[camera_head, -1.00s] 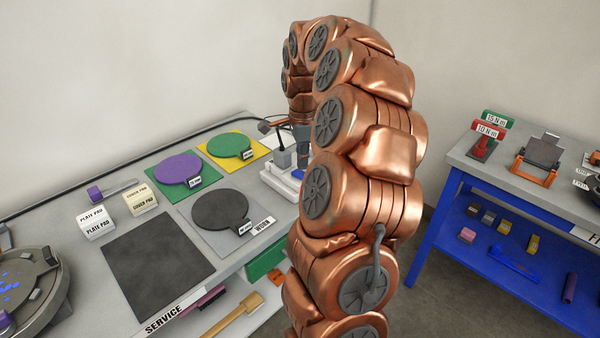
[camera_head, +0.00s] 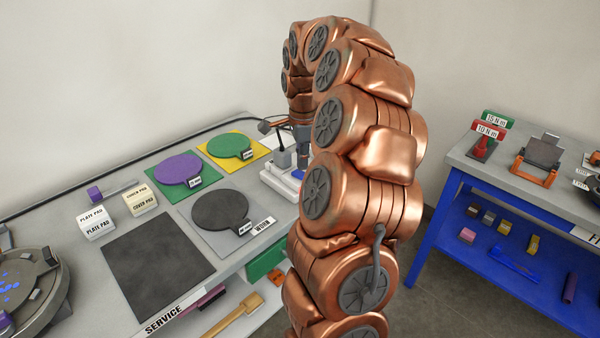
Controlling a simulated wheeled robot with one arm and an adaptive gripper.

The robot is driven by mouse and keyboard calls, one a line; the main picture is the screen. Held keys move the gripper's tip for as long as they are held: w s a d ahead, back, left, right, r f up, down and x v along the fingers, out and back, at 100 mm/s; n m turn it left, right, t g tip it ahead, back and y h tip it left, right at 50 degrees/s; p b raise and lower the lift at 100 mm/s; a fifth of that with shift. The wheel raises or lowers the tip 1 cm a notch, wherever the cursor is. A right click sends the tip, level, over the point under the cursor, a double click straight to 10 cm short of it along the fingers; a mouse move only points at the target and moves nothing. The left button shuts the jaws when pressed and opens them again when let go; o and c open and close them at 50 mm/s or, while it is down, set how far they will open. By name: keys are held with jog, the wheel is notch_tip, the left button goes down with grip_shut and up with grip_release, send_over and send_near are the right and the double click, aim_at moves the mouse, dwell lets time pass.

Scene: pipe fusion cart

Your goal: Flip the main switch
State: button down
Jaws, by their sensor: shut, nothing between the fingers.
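I cannot make out the main switch for certain. A white-based unit (camera_head: 272,177) with a grey upright block (camera_head: 283,158) and a blue part stands at the back right of the service bench, partly behind my copper arm. My gripper (camera_head: 303,158) points down at that unit, close beside the grey block. It is shut and looks empty. Its fingertips are small and partly hidden, so I cannot tell whether they touch anything.
The bench (camera_head: 75,238) holds a purple disc (camera_head: 178,168), green disc (camera_head: 229,145), dark disc (camera_head: 218,209), labelled pads (camera_head: 95,222) and a black mat (camera_head: 157,262). A blue-framed table (camera_head: 450,215) with red and green torque tools stands right, across a floor gap.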

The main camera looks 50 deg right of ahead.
aim_at(303, 173)
jog(key=shift+f+b, duration=1)
jog(key=shift+f, duration=0.2)
dwell(0.8)
jog(key=shift+r, duration=3.5)
